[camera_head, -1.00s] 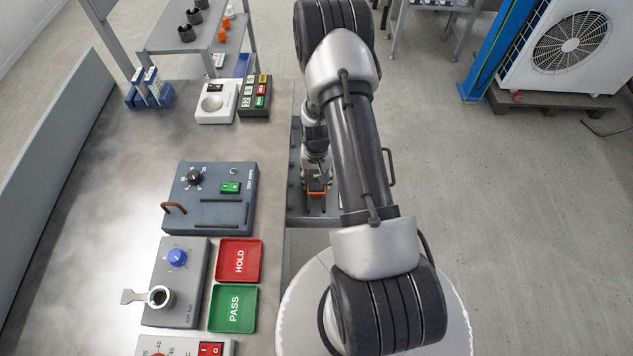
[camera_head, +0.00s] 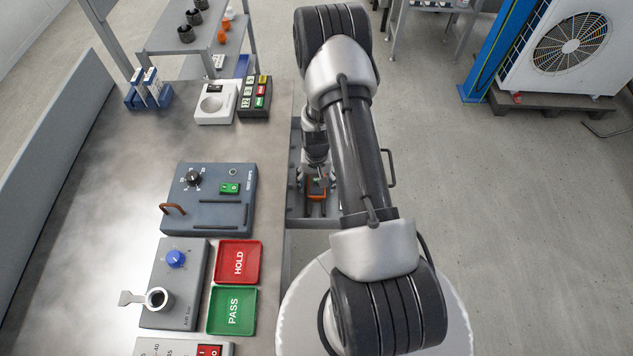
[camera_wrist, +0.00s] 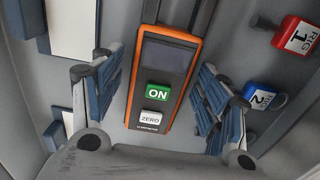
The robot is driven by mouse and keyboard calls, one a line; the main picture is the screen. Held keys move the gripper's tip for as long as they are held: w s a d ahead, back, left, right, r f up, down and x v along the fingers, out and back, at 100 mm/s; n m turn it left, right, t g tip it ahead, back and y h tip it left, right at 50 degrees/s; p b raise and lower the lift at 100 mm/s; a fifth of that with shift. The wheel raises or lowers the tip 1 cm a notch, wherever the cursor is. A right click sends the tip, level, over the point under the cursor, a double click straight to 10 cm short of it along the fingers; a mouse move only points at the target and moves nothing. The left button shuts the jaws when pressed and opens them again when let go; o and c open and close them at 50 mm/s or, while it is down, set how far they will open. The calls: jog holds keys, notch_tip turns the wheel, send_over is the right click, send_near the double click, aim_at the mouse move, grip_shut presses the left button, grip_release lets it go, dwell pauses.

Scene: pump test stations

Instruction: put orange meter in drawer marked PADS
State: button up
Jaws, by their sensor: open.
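The orange meter (camera_wrist: 163,80) has an orange rim, a dark screen, a green ON button and a white ZERO button. It lies inside an open grey drawer (camera_wrist: 255,62) beside the bench. In the head view the meter (camera_head: 316,189) shows only in part, under my gripper (camera_head: 314,183). In the wrist view my gripper (camera_wrist: 155,98) is open, with its blue-padded fingers on either side of the meter and a gap to each side. I cannot read any PADS marking on a drawer.
A red RIG 1 tag (camera_wrist: 297,36) and a blue RIG 2 tag (camera_wrist: 260,97) are at the drawer's right side. White blocks (camera_wrist: 70,25) lie at its left. The bench (camera_head: 110,190) carries a TEST AMPS box (camera_head: 210,198), red HOLD tray (camera_head: 239,283) and green PASS tray (camera_head: 213,328).

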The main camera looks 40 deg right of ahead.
notch_tip(320, 180, up, 12)
jog(key=r+p, duration=0.1)
jog(key=p, duration=0.3)
notch_tip(320, 180, up, 11)
jog(key=n+t, duration=0.1)
send_over(316, 183)
jog(key=w+a, duration=0.2)
jog(key=a, duration=0.2)
jog(key=s+a+r+n+t, duration=0.1)
jog(key=s+a+r, duration=0.15)
jog(key=r, duration=0.45)
jog(key=s+a+r+n, duration=0.2)
jog(key=a+r, duration=0.2)
jog(key=r, duration=0.3)
jog(key=s+a+r+n+t, duration=0.1)
jog(key=s+a+r, duration=0.3)
jog(key=s, duration=0.4)
jog(key=s+a+r+n+t, duration=0.1)
jog(key=s+a+r+n, duration=0.1)
jog(key=s+a+r, duration=0.2)
jog(key=s+r, duration=0.2)
jog(key=s, duration=0.2)
jog(key=shift+a+r+t, duration=0.2)
jog(key=shift+r+t, duration=0.05)
jog(key=shift+t, duration=0.05)
